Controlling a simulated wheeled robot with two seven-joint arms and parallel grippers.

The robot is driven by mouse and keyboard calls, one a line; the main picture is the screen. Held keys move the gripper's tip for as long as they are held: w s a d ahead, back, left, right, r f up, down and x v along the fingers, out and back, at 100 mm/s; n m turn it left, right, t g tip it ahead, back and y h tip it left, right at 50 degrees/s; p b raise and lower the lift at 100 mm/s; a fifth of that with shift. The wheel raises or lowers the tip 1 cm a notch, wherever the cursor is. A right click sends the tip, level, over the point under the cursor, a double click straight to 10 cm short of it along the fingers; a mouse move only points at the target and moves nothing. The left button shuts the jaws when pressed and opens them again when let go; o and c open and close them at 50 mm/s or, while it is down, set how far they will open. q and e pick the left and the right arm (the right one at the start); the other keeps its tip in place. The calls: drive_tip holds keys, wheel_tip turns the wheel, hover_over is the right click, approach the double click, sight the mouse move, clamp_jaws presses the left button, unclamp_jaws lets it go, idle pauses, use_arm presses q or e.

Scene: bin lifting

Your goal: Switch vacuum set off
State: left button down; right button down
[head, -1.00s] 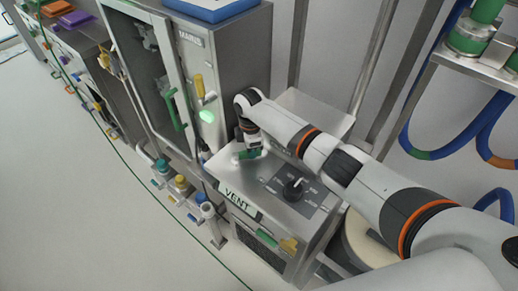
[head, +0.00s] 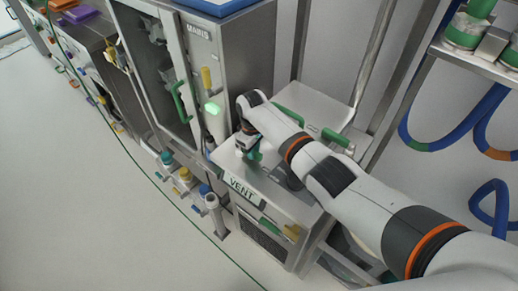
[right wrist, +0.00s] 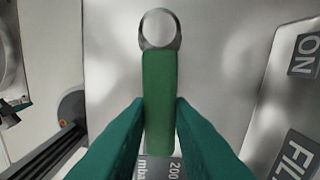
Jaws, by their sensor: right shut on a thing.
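The vacuum set is a grey metal box with a "VENT" label (head: 242,190) on its front edge, in the middle of the head view. In the right wrist view, a green lever handle (right wrist: 158,85) points down from a round silver pivot (right wrist: 159,29) on a pale metal face. My right gripper (right wrist: 160,115) is shut on this lever, one green finger on each side. In the head view my right gripper (head: 250,150) is low over the top of the box, and my arm hides much of the panel. My left gripper is not in view.
A tall cabinet with a glass door (head: 165,75) stands directly left of the box, with a lit green light (head: 213,108). A metal frame and blue hoses (head: 470,125) are at the right. Coloured valves (head: 184,176) stick out low in front. Open floor (head: 70,220) lies left.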

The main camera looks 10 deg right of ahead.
drive_tip(key=shift+s+a+m, duration=0.15)
drive_tip(key=shift+a+m, duration=0.05)
drive_tip(key=shift+m, duration=0.3)
drive_tip(key=c, duration=1.3)
unclamp_jaws()
drive_tip(key=shift+s, duration=0.1)
drive_tip(key=shift+r, duration=0.1)
wheel_tip(320, 180, up, 12)
drive_tip(key=shift+f+b, duration=0.1)
drive_tip(key=shift+b, duration=0.7)
